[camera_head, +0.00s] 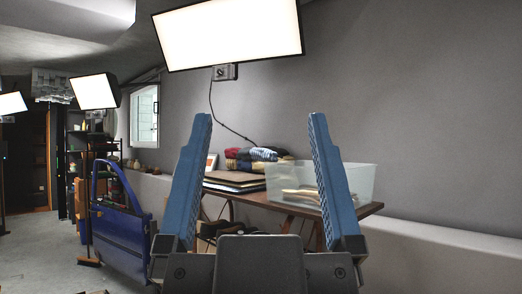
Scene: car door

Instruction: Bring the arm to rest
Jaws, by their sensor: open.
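My gripper (260,150) stands upright in the lower middle of the head view, close to the camera. Its two blue fingers are wide apart with nothing between them, so it is open and empty. The fingers point up, in front of the table and wall behind. The blue car door (119,228) stands at the left, apart from my gripper. Its lower right part is partly hidden by the left side of my gripper.
A wooden table (370,209) behind my gripper bears a clear plastic bin (363,181), folded cloths (250,154) and flat boards. A broom (88,215) stands by the door. Lit panels (228,32) hang above. Grey floor (40,250) is open at left.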

